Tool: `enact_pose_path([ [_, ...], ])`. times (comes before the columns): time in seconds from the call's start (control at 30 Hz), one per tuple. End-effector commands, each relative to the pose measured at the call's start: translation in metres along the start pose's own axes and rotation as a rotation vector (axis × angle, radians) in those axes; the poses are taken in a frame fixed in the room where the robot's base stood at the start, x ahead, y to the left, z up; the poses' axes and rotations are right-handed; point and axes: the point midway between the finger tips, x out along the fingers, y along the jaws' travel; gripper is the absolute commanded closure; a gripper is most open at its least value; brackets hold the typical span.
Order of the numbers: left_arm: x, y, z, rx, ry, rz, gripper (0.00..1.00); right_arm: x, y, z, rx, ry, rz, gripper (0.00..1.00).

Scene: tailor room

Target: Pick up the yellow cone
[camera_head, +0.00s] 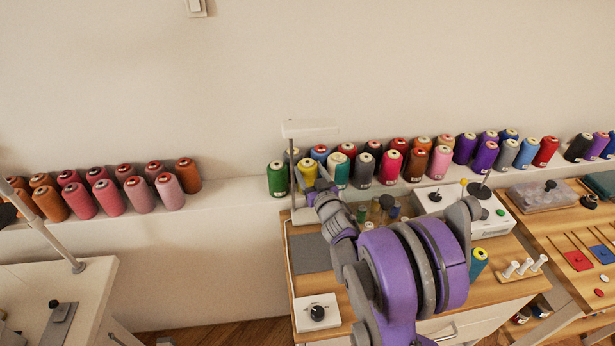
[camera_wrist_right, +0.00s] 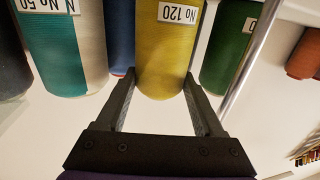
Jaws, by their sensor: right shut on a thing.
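The yellow cone (camera_head: 308,169) stands upright among the thread cones on the wall ledge, behind the small table. It fills the middle of the right wrist view (camera_wrist_right: 166,58), with a white "No 120" label. My right gripper (camera_head: 318,184) reaches over the table to it; in the right wrist view its two dark fingers (camera_wrist_right: 160,92) lie on either side of the cone, shut on it. I cannot tell whether the cone's base is still touching the ledge. My left gripper is in neither view.
A green cone (camera_head: 277,179) and a teal-and-white cone (camera_head: 338,170) stand close on either side. A blue cone (camera_wrist_right: 120,35) is behind. A lamp-like post (camera_head: 310,128) rises close by. The table (camera_head: 405,268) holds a white device (camera_head: 317,313) and small spools.

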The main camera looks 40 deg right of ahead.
Motion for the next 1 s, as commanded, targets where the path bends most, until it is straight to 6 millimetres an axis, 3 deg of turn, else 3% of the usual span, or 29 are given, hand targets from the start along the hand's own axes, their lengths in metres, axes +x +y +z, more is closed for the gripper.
enact_pose_path([
  [0.03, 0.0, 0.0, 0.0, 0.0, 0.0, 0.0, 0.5, 0.0, 0.0, 0.0, 0.0, 0.0, 0.0, 0.83],
  [0.1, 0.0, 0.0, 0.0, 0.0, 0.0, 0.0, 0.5, 0.0, 0.0, 0.0, 0.0, -0.001, 0.0, 0.96],
  [0.53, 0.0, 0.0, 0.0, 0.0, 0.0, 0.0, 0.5, -0.004, -0.001, -0.008, 0.0, 0.0, 0.0, 0.96],
  [0.9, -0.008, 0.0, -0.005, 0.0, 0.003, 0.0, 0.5, -0.004, 0.001, -0.074, -0.001, 0.0, 0.0, 0.96],
  [1.0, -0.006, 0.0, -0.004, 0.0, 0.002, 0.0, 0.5, -0.026, -0.004, -0.07, 0.0, 0.0, 0.0, 0.96],
])
